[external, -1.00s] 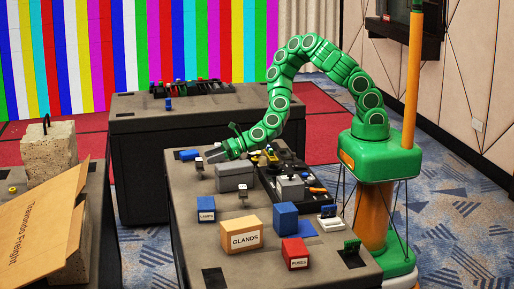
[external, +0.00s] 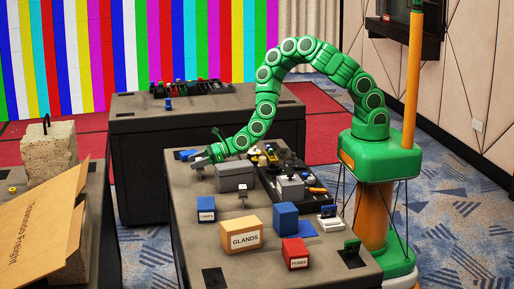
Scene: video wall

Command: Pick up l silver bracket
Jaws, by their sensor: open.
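My gripper (external: 199,161) is open, at the far left part of the near dark table (external: 205,240), with its grey fingers pointing left and slightly down. A small silver piece (external: 200,173) is just below the fingertips and may be the L-shaped silver bracket; its shape is too small to make out. I cannot tell whether the fingers touch it. Another small pale piece (external: 242,191) stands in front of the grey box, to the right and nearer the camera.
A grey box (external: 236,178) stands close to the right of my gripper. A blue block (external: 188,154) is just behind it. A black tray (external: 267,182) with several parts lies further right. Blue, GLANDS (external: 241,237) and red boxes (external: 295,254) stand nearer the camera.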

